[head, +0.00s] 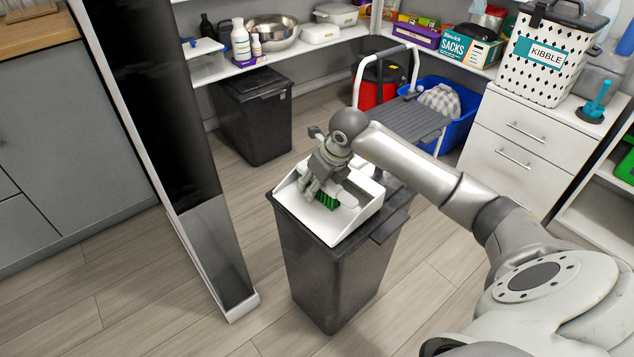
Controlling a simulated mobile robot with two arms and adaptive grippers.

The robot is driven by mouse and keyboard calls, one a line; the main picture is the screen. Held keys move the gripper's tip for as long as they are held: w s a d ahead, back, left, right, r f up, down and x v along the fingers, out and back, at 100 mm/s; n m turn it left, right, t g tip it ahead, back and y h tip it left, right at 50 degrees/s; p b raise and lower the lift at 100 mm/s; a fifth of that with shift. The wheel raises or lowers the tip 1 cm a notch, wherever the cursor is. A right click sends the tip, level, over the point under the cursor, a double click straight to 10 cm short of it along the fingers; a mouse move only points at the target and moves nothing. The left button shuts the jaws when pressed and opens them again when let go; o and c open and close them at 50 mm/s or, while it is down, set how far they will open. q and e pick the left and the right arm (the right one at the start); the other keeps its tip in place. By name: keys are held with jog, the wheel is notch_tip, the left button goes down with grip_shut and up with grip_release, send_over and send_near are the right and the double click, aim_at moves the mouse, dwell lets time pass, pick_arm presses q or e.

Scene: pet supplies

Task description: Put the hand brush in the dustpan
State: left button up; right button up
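The white dustpan (345,236) lies on the closed lid of a dark bin. The hand brush, with green bristles (328,201) and a pale body, is inside the dustpan's outline, partly covered by my gripper. My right gripper (318,193) reaches down over the dustpan with its fingers at the brush. Whether the fingers grip the brush or are just apart from it cannot be told, nor whether the brush rests on the pan floor. My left gripper is not in view.
The dark bin (330,285) stands on the wood floor, with a tall dark panel (165,110) to its left. Behind are another black bin (254,125), a step stool (412,117) and a blue tub (458,92). White drawers (520,160) stand at right.

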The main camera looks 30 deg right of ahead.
aim_at(331, 183)
jog(key=shift+r, duration=0.1)
jog(key=shift+s+r, duration=0.1)
jog(key=shift+r, duration=0.2)
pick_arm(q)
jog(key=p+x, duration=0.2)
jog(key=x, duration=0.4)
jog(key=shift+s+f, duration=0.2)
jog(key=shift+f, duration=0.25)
pick_arm(e)
jog(key=v, duration=1.1)
jog(key=shift+r, duration=0.2)
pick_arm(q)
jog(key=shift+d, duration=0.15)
